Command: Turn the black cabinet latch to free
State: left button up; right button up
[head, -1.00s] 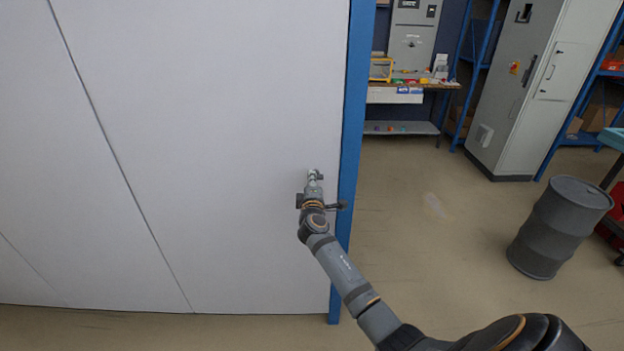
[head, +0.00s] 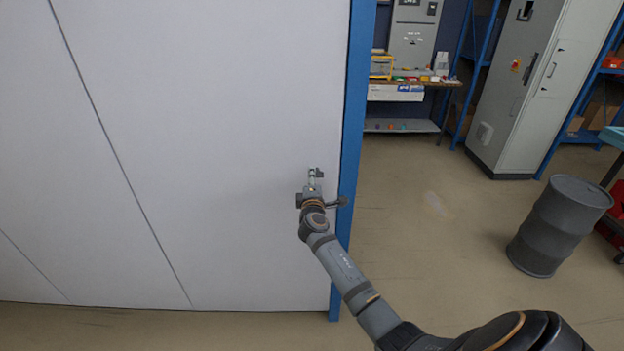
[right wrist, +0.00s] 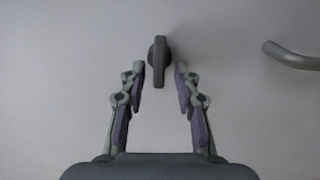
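The black latch (right wrist: 159,61) is a dark knob with a long grip standing upright, on a pale flat panel in the right wrist view. My right gripper (right wrist: 161,77) is open, with one finger to each side of the latch's lower part. Gaps show between the latch and both fingers. In the head view my right gripper (head: 313,177) is at the white panel (head: 200,150), near its blue edge. The latch is too small there to tell from the fingers. My left gripper is not in view.
A grey bar handle (right wrist: 292,57) is to the right of the latch. A blue post (head: 352,130) borders the white panel. Further back are a grey drum (head: 558,225), a tall grey cabinet (head: 535,80) and a workbench (head: 410,85). Open floor lies between.

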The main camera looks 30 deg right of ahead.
jog(key=v, duration=1.2)
jog(key=s+a+f+m+g+y, duration=0.1)
jog(key=s+f+g+y, duration=0.15)
jog(key=f, duration=0.95)
jog(key=s+a+f+m+g+y, duration=0.15)
jog(key=s+f, duration=0.25)
jog(key=f, duration=0.7)
jog(key=s+a+f+g+y, duration=0.1)
jog(key=s+f+g+y, duration=0.15)
jog(key=f, duration=0.95)
jog(key=s+a+f+m+g, duration=0.1)
jog(key=s+f+m+g, duration=0.1)
jog(key=s+f, duration=0.5)
jog(key=s+a+f+m+g+y, duration=0.1)
jog(key=s+f+m+g, duration=0.2)
jog(key=s+f, duration=0.5)
jog(key=s+f+m+g+y, duration=0.1)
jog(key=s+f+m, duration=0.3)
jog(key=s, duration=2)
notch_tip(320, 180, down, 4)
jog(key=shift+a+f+g, duration=0.15)
jog(key=shift+a+g, duration=0.25)
jog(key=shift+g, duration=0.35)
